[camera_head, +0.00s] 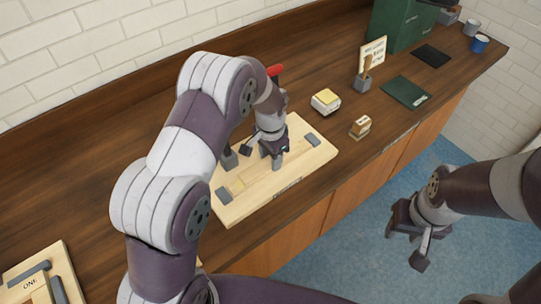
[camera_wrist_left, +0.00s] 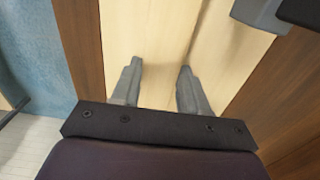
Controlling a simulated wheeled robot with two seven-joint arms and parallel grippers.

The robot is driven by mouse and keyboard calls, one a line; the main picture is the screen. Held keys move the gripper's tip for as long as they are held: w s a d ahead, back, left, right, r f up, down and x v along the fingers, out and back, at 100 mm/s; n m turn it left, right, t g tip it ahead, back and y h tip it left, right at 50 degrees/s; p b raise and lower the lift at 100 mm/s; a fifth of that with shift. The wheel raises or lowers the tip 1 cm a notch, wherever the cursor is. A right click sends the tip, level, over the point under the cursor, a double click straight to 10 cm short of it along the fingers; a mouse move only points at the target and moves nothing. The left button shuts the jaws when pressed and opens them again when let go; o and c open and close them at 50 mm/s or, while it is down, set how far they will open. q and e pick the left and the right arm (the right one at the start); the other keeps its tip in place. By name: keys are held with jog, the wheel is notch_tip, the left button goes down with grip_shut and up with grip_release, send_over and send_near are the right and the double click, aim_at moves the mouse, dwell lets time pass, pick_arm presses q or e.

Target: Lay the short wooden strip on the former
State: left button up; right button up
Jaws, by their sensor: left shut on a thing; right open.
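The former is a pale wooden board (camera_head: 235,208) with grey blocks on it, lying on the dark counter. My right gripper (camera_head: 406,245) is open and empty, out over the blue floor in front of the counter.
A small white box with a yellow top (camera_head: 326,101), a small wooden block (camera_head: 360,127) and a grey holder with a sign (camera_head: 363,80) stand right of the board. A dark green mat (camera_head: 405,92) lies beyond. Another wooden board (camera_head: 66,262) is at lower left.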

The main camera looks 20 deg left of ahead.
pick_arm(q)
jog(key=o, duration=1.2)
notch_tip(320, 180, up, 13)
jog(key=shift+f, duration=0.15)
